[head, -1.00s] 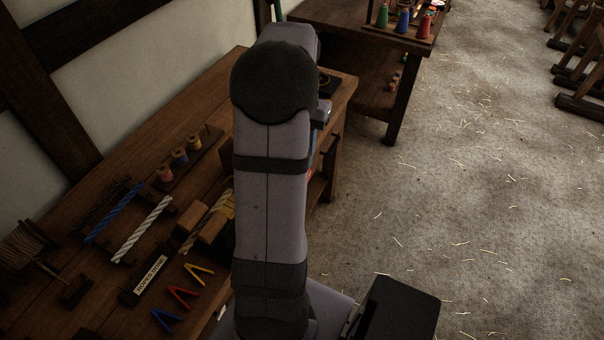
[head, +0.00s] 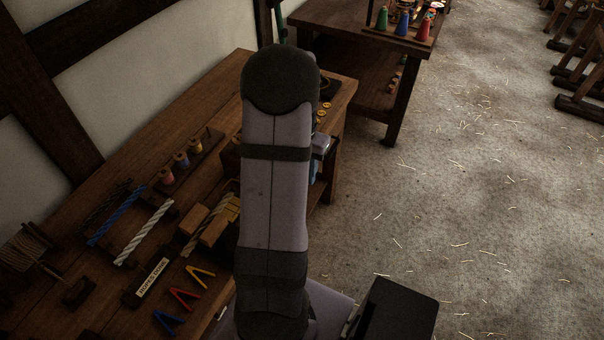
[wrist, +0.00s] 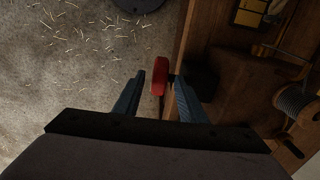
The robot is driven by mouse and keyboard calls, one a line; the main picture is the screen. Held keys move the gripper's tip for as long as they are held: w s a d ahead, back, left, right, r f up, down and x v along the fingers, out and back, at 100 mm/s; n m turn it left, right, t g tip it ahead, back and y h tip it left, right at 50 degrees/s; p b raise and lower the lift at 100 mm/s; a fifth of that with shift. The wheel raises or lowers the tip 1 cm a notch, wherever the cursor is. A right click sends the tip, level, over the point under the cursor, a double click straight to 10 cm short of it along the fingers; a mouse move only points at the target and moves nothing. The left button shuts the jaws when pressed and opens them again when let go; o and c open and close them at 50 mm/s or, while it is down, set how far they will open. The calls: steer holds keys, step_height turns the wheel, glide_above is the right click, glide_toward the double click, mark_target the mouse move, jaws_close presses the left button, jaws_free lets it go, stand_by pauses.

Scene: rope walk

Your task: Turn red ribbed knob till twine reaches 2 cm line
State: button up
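The red ribbed knob (wrist: 160,76) shows near the middle of the wrist view, edge-on, beside the bench's wooden edge. My gripper (wrist: 157,78) is open, with one blue finger on each side of the knob. A gap shows between the left finger and the knob; the right finger is close to it, and I cannot tell if they touch. A grey wound spool (wrist: 297,103) lies at the right of the wrist view; I cannot tell if it is the task's twine. No 2 cm line can be made out.
The wooden bench (head: 180,110) holds bobbins (head: 181,160), a white rope piece (head: 144,232) and red, blue and yellow V-shaped pieces (head: 184,298). A second table (head: 345,22) stands behind.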

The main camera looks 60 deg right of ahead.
steer(key=shift+f, duration=1.2)
jaws_close()
steer(key=shift+d+r+y+p, duration=0.1)
steer(key=shift+y+p, duration=0.2)
steer(key=shift+p, duration=0.35)
steer(key=shift+d+y+p, duration=0.15)
steer(key=shift+y+p, duration=0.25)
steer(key=shift+p, duration=0.15)
steer(key=shift+d+y+p, duration=0.15)
steer(key=shift+y+p, duration=0.25)
steer(key=shift+y, duration=0.2)
steer(key=shift+d+f+y, duration=0.2)
steer(key=shift+d+y, duration=0.05)
steer(key=shift+y, duration=0.85)
steer(key=shift+d+y, duration=0.1)
steer(key=shift+y, duration=0.4)
